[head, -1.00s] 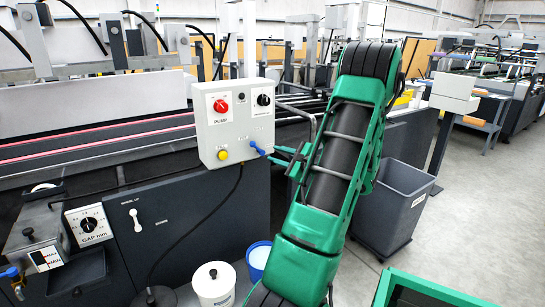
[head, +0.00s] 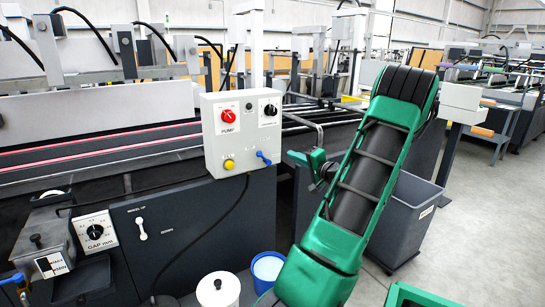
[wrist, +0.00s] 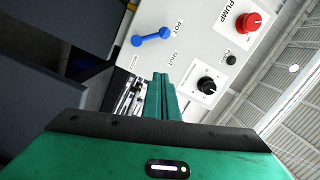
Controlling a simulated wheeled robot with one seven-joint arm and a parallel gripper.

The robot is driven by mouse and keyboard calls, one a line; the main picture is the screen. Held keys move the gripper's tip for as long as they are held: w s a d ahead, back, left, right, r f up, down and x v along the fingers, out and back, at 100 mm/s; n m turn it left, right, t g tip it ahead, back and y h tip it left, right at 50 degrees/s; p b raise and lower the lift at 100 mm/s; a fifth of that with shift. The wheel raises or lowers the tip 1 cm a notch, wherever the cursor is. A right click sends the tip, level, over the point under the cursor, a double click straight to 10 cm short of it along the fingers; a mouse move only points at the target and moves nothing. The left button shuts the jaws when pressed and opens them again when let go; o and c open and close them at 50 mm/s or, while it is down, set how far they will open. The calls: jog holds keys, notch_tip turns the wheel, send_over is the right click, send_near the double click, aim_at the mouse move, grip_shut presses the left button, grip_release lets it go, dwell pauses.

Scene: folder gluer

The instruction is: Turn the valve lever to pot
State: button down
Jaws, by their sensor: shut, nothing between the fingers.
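The blue valve lever (head: 264,158) is on the lower right of the white control box (head: 214,160). In the head view it slants down to the right. In the wrist view the lever (wrist: 152,37) lies nearly across the picture, its handle end to the left, with the labels POT (wrist: 179,28) and SHUT (wrist: 173,58) near its pivot. A smaller label, apparently WASH (wrist: 133,62), is below the handle. My gripper (wrist: 160,77) has its green fingers together and empty, apart from the lever. In the head view my gripper (head: 292,156) is right of the lever; its tips are small there.
The box also carries a red PUMP knob (head: 228,116), a black knob (head: 270,110) and a yellow button (head: 229,164). A bent metal rail (head: 305,122) runs behind my gripper. A white lidded bucket (head: 218,290), a blue-rimmed bucket (head: 267,267) and a grey bin (head: 405,220) stand below.

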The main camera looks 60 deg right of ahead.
send_near(269, 153)
jog(key=w+r, duration=0.3)
jog(key=r, duration=0.1)
jog(key=w+a, duration=0.1)
jog(key=w+a+f, duration=0.1)
jog(key=shift+w+a+f, duration=0.15)
jog(key=shift+w+a, duration=0.05)
jog(key=shift+a, duration=0.05)
jog(key=shift+s+d, duration=0.1)
